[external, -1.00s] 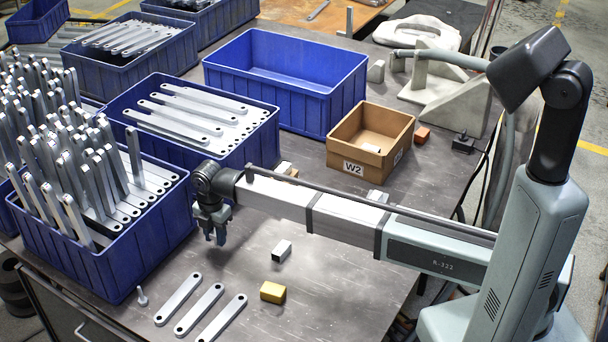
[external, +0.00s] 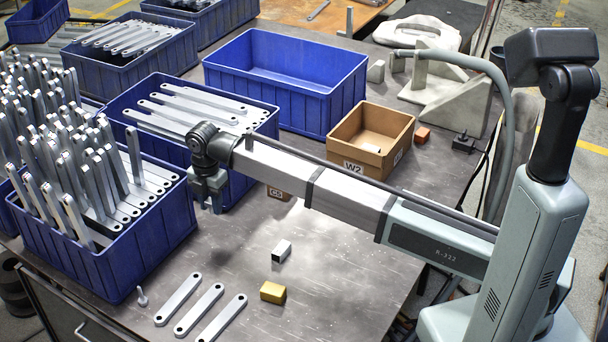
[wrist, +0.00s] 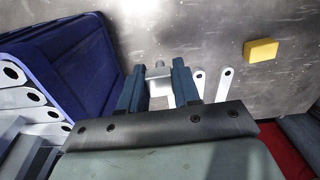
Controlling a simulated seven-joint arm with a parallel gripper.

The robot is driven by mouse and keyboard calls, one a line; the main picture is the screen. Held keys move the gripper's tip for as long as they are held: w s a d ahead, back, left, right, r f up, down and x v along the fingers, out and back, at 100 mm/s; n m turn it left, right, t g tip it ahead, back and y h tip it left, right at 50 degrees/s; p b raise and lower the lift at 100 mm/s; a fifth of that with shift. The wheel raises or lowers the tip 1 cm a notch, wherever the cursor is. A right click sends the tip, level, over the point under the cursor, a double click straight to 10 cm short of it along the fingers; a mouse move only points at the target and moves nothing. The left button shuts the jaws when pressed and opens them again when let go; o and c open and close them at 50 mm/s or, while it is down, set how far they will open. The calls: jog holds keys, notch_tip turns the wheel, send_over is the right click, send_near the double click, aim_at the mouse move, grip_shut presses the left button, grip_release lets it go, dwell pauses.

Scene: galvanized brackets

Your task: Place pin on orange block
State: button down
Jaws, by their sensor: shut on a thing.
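My gripper (external: 207,205) is raised above the table, in front of the middle blue bin. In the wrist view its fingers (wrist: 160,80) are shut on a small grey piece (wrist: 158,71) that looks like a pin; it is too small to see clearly. Another small grey pin (external: 142,296) stands upright on the table, left of the flat bars. An orange-red block (external: 422,135) lies on the table right of the W2 box, far from my gripper. A yellow block (external: 272,292) lies at the front; it also shows in the wrist view (wrist: 260,50).
Several flat bars (external: 200,309) lie at the front. A hollow metal block (external: 282,251) lies behind the yellow block. A bin of upright brackets (external: 140,262) stands left. The cardboard W2 box (external: 344,161), another small box (external: 279,193) and an empty blue bin (external: 330,116) stand further back.

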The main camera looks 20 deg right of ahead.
notch_tip(320, 180, up, 5)
jog(key=shift+f, duration=0.1)
jog(key=w+d+m, duration=0.5)
jog(key=w+d, duration=0.9)
jog(key=d, duration=0.3)
jog(key=w+d+m, duration=0.5)
jog(key=w+d, duration=0.9)
jog(key=d, duration=0.4)
jog(key=m, duration=0.9)
send_over(423, 132)
notch_tip(423, 132, down, 4)
jog(key=shift+w+f, duration=0.15)
jog(key=shift+f, duration=5.55)
jog(key=shift+f, duration=0.15)
